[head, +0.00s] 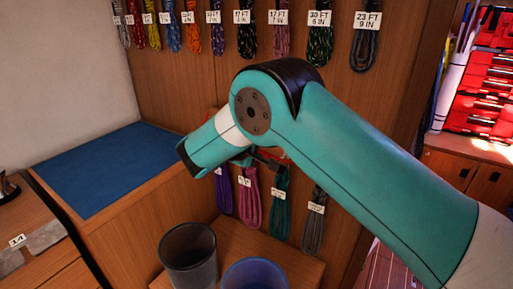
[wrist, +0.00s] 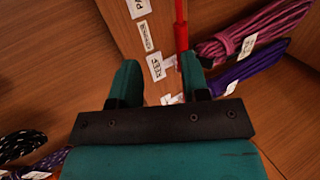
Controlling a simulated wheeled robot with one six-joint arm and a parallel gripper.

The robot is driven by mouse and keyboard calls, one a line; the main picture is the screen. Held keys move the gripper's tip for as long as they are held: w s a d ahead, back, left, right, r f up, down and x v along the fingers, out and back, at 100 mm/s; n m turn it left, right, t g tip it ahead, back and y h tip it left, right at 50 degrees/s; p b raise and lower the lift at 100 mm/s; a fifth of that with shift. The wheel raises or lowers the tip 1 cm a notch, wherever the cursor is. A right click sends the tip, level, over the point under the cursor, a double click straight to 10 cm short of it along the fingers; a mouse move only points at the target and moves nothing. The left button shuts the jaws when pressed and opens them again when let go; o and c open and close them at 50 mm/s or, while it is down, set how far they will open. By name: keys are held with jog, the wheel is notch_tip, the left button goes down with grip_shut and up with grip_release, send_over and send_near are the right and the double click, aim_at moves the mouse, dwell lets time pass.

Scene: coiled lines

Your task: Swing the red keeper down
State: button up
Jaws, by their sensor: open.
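The red keeper (wrist: 181,28) shows in the wrist view as a slim red bar that comes down from the top edge toward the tip of the right-hand finger. Whether it touches that finger I cannot tell. My gripper (wrist: 160,78) is open, with its two teal fingers apart and no object held between them. In the head view my arm covers most of the gripper and the keeper. Only small red bits (head: 276,153) show beside the dark gripper parts there.
Coiled lines (head: 250,190) hang with white tags below my arm, and more (head: 365,50) hang along the top of the wooden panel. A grey bin (head: 188,258) and a blue bin (head: 255,275) stand below. A blue mat (head: 105,165) covers the left counter.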

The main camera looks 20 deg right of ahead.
jog(key=b+v, duration=0.2)
jog(key=v, duration=1.5)
jog(key=shift+a, duration=0.1)
jog(key=s+d+r+m+g+y, duration=0.1)
jog(key=s+d+g+y, duration=0.3)
jog(key=s+d+y, duration=0.45)
jog(key=s+r+g+y, duration=0.1)
jog(key=s+g+y, duration=0.3)
jog(key=s, duration=1.7)
jog(key=shift+s+m+g+y, duration=0.3)
jog(key=shift+s+g+y, duration=0.1)
jog(key=shift+y, duration=0.15)
